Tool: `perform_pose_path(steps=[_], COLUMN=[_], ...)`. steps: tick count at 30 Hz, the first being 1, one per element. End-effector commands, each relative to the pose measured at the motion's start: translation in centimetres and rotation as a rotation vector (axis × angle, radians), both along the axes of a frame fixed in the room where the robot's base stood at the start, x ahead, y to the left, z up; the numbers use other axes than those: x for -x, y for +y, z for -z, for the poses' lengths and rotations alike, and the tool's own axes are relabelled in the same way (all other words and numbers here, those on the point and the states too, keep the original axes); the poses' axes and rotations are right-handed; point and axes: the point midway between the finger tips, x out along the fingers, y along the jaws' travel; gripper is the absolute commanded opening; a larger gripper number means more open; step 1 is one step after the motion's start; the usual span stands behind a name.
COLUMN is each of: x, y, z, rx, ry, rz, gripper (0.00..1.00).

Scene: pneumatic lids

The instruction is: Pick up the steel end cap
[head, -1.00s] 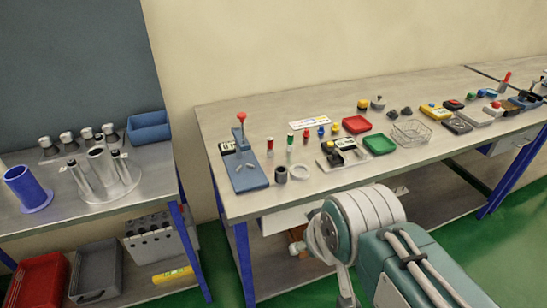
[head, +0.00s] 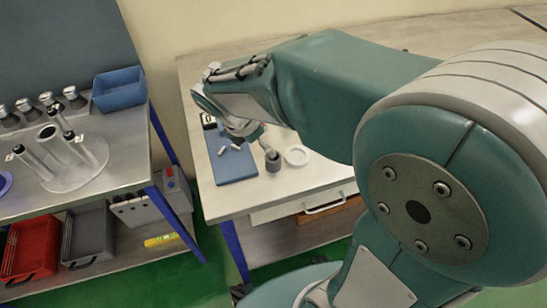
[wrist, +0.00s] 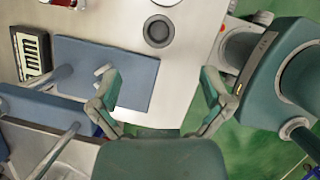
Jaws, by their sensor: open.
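A round grey metal piece with a dark centre (wrist: 158,32) stands on the bench top; it also shows in the head view (head: 272,162). It is the closest match to the steel end cap, but I cannot tell for certain. My gripper (wrist: 160,78) is open and empty above the bench's front edge, its two green fingers spread apart. In the wrist view the piece lies beyond the fingertips, between their lines, not touched. In the head view my gripper (head: 250,134) is just above and left of the piece, partly hidden by my arm.
A blue press base (wrist: 135,90) lies left of the piece, beside the left finger. A white ring (head: 297,155) lies close to its right. A black-and-white item (wrist: 31,53) sits at the bench's left. A side table holds a blue bin (head: 119,90).

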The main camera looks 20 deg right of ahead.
Motion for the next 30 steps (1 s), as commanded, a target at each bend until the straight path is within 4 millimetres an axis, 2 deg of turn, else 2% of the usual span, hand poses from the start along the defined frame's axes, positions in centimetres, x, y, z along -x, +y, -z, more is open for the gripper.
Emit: perform_pose_path(steps=[9, 16, 22, 25, 30], x=[-0.6, -0.8, -1.2, -1.3, -1.4], y=[-1.6, -2.3, -3.2, -3.5, -3.6], z=[4.2, 6.1, 9.0, 9.9, 10.2], rx=[0.006, 0.005, 0.006, 0.005, 0.004], ry=[0.010, 0.009, 0.011, 0.008, 0.005], rz=[-0.015, -0.013, -0.011, -0.011, -0.013], gripper=[0.98, 0.98, 0.98, 0.98, 0.98])
